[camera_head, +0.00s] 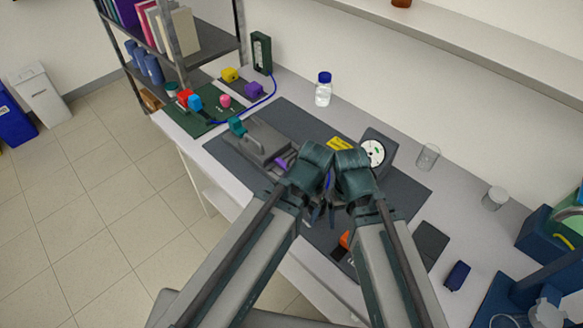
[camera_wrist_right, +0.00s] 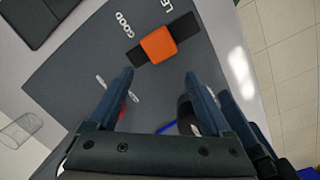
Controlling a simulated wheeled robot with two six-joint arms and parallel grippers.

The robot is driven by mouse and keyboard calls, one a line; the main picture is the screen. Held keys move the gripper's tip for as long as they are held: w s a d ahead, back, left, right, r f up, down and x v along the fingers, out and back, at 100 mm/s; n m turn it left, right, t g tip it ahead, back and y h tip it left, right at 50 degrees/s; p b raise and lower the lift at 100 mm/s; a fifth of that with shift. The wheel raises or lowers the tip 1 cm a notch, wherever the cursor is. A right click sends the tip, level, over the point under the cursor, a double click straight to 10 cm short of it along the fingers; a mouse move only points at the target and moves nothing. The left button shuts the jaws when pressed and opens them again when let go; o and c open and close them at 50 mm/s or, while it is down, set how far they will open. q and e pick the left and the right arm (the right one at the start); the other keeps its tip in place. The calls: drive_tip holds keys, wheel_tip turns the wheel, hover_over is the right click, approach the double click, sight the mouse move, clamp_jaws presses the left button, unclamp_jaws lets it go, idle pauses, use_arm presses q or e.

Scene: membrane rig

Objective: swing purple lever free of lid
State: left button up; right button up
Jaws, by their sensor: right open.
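The purple lever (camera_head: 281,163) shows in the head view at the near right end of a grey lidded rig (camera_head: 260,141). It is partly hidden behind my left wrist, so I cannot tell how it sits against the lid. My left gripper (camera_head: 317,212) points down to the right of the lever; its jaws are too dark and overlapped to read. My right gripper (camera_head: 333,212) hangs close beside it. In the right wrist view my right gripper (camera_wrist_right: 158,84) is open, with nothing between its fingers. The lever does not show clearly there.
An orange block (camera_wrist_right: 159,44) on a black strip lies beyond my right fingertips on the dark mat (camera_wrist_right: 80,72). A dial gauge (camera_head: 374,152) stands behind my right wrist. A bottle (camera_head: 323,90) and beaker (camera_head: 428,157) stand farther back. Both wrists nearly touch.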

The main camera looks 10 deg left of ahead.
use_arm(q)
drive_tip(key=shift+c, duration=0.2)
idle(0.3)
drive_tip(key=shift+w+r, duration=0.1)
use_arm(e)
drive_tip(key=shift+r, duration=0.1)
use_arm(q)
drive_tip(key=w+a+r+n+p, duration=0.1)
drive_tip(key=w+r+n+p, duration=0.2)
drive_tip(key=n, duration=0.5)
drive_tip(key=w+a+r+n+p, duration=0.1)
drive_tip(key=w+r+n+p, duration=0.3)
drive_tip(key=w+n, duration=0.2)
drive_tip(key=w+r+n+h+p, duration=0.1)
drive_tip(key=w+r+n+p, duration=0.3)
drive_tip(key=n, duration=0.6)
drive_tip(key=shift+w+a+r+p, duration=0.1)
drive_tip(key=shift+w+a+p, duration=0.25)
drive_tip(key=shift+w, duration=0.35)
use_arm(e)
wheel_tip(320, 180, up, 11)
drive_tip(key=shift+r, duration=0.2)
drive_tip(key=shift+f, duration=0.1)
